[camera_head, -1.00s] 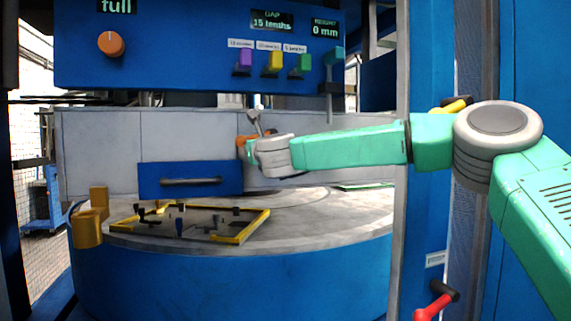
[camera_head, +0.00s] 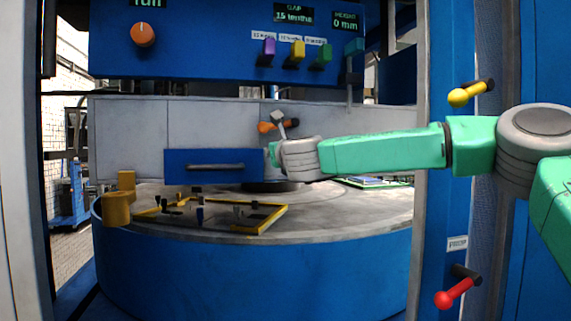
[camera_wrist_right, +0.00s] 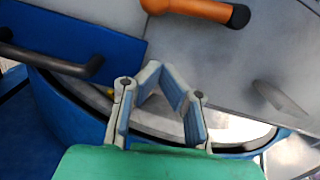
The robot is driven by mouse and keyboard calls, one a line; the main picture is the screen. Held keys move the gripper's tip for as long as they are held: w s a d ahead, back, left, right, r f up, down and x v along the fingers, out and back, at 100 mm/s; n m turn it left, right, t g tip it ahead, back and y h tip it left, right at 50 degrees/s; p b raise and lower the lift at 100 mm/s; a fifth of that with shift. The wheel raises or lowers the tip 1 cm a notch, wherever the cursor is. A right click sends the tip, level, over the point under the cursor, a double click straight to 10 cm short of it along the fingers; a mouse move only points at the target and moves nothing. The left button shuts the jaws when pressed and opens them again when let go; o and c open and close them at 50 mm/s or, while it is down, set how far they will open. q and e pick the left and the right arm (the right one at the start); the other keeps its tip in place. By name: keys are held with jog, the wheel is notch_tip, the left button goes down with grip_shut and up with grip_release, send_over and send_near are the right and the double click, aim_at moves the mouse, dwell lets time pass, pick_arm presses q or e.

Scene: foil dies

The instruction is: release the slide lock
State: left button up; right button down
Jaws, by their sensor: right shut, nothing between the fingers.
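An orange handle (camera_head: 268,127) with a dark end sits on the grey wall behind the turntable. It also shows large at the top of the right wrist view (camera_wrist_right: 190,9). I cannot tell whether it is the slide lock. My right gripper (camera_wrist_right: 163,72) is shut and empty, below the orange handle in the wrist view and apart from it. In the head view its fingers are hidden behind my wrist. A yellow-knobbed lever (camera_head: 459,97) and a red-knobbed lever (camera_head: 446,299) stand on the blue column at right. My left gripper is not in view.
A blue drawer front (camera_head: 214,165) with a dark bar handle is left of my right wrist. A yellow frame (camera_head: 262,222) with small dies and gold cylinders (camera_head: 116,209) lie on the round table. A blue panel (camera_head: 200,40) with a knob and coloured switches hangs above.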

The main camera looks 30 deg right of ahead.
jog(key=v, duration=0.6)
jog(key=shift+s, duration=0.4)
